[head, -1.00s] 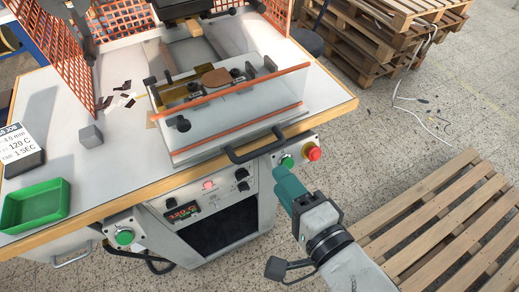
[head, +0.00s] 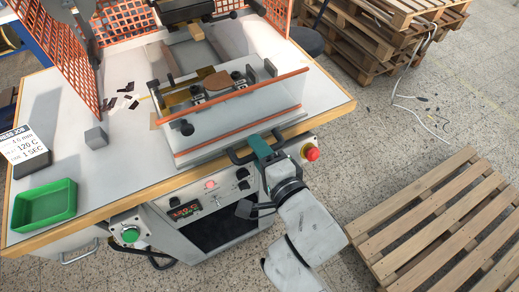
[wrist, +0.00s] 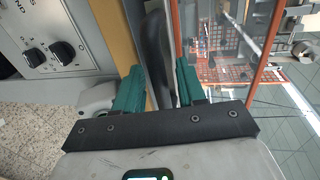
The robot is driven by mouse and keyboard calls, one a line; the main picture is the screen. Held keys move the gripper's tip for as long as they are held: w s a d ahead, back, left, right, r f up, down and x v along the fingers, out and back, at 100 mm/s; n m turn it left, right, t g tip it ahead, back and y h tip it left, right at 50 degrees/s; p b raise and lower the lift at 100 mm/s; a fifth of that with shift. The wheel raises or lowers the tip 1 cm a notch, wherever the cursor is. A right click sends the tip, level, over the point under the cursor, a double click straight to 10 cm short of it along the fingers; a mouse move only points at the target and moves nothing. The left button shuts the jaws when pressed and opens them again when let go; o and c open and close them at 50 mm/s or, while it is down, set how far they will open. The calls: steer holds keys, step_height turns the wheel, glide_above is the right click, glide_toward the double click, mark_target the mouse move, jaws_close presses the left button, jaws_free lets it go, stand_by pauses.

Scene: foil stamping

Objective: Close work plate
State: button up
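The work plate (head: 190,131) is a pale slab at the front edge of the press table, with its fixture and a brown leather piece (head: 218,80) on top. A see-through guard with orange strips (head: 240,92) stands along its front. A black bar handle (head: 239,157) sticks out at the front. My gripper (head: 262,147) is at the right part of this handle. In the wrist view, the black handle (wrist: 157,45) lies between the two teal fingers of my gripper (wrist: 161,78). The fingers stand apart, and contact with the handle is not clear.
A red stop button (head: 311,152) is just right of my gripper. A control panel (head: 200,205) with knobs lies below the handle. A green tray (head: 44,204), a grey cube (head: 96,137) and a job sign (head: 22,143) are on the left. A pallet (head: 440,230) lies on the right floor.

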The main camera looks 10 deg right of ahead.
steer(key=shift+c, duration=0.2)
jaws_close()
stand_by(0.3)
steer(key=b+x, duration=0.1)
steer(key=x, duration=0.3)
steer(key=r+b+x, duration=0.1)
steer(key=x, duration=0.3)
steer(key=r+b+x, duration=0.1)
steer(key=x, duration=0.3)
steer(key=shift+w+r, duration=0.2)
steer(key=shift+o, duration=0.2)
jaws_free()
